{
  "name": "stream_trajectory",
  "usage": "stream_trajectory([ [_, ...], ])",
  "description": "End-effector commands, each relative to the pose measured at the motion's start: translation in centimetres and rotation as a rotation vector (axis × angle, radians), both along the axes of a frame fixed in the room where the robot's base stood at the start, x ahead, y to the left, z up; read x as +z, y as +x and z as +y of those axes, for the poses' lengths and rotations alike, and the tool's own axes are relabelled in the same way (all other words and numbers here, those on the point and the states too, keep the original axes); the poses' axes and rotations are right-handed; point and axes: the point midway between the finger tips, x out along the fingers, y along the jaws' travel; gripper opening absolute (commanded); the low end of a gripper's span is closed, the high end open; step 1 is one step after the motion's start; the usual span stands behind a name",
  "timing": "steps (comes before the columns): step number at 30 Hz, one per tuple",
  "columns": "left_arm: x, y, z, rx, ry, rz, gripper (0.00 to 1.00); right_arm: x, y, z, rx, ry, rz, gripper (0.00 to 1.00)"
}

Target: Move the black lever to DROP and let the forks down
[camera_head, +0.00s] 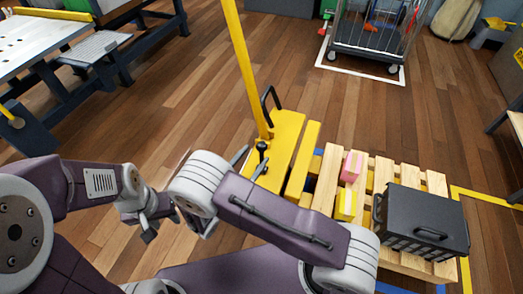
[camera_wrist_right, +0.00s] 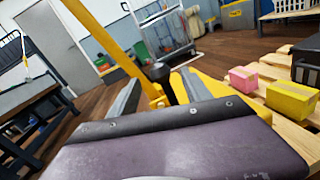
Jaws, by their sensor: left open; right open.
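The yellow pallet truck has a tall yellow handle bar (camera_head: 243,65) and yellow forks (camera_head: 303,158) running down to the wooden pallet. The black lever (camera_head: 262,146) with its round knob stands at the foot of the bar; the knob also shows in the right wrist view (camera_wrist_right: 157,72). My right gripper (camera_head: 249,163) is open, its two grey fingers apart just short of the lever. In the right wrist view the knob appears between the fingertips, with no contact visible. My left gripper (camera_head: 158,224) is open and empty over the floor at the left. DROP marking is not readable.
The wooden pallet (camera_head: 408,177) carries a pink box (camera_head: 352,165), a yellow box (camera_head: 346,204) and a dark grey case (camera_head: 424,215). A black loop (camera_head: 269,100) stands beside the bar. A wire cage trolley (camera_head: 372,35) is behind. Floor at the left is clear.

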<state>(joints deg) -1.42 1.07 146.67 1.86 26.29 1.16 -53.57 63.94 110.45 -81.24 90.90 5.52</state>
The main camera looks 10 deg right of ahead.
Motion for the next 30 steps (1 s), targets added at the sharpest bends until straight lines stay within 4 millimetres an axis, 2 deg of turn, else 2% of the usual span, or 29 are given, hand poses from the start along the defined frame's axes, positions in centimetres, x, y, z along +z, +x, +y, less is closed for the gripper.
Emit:
stream_trajectory([
  [1, -1.2, 0.0, 0.0, 0.000, 0.000, 0.000, 0.41, -0.6, 0.7, -1.0, -0.006, 0.000, 0.000, 0.57],
  [7, -2.6, 0.0, 0.0, 0.000, 0.000, 0.001, 0.41, -0.4, 3.1, -3.3, -0.004, 0.002, 0.001, 0.57],
  [17, -2.7, 0.0, 0.0, 0.000, 0.000, 0.001, 0.41, -0.1, 3.8, -3.9, -0.001, 0.001, 0.001, 0.57],
  [18, -2.7, 0.0, 0.0, 0.000, 0.000, 0.001, 0.41, -0.1, 3.8, -3.9, -0.001, 0.001, 0.001, 0.54],
  [24, -2.7, 0.0, 0.0, 0.000, 0.000, 0.001, 0.41, -0.1, 3.8, -3.9, -0.001, 0.001, 0.001, 0.00],
  [30, -2.7, 0.0, 0.0, 0.000, 0.000, 0.001, 0.41, -0.1, 3.7, -3.9, -0.002, 0.000, 0.002, 0.00],
])
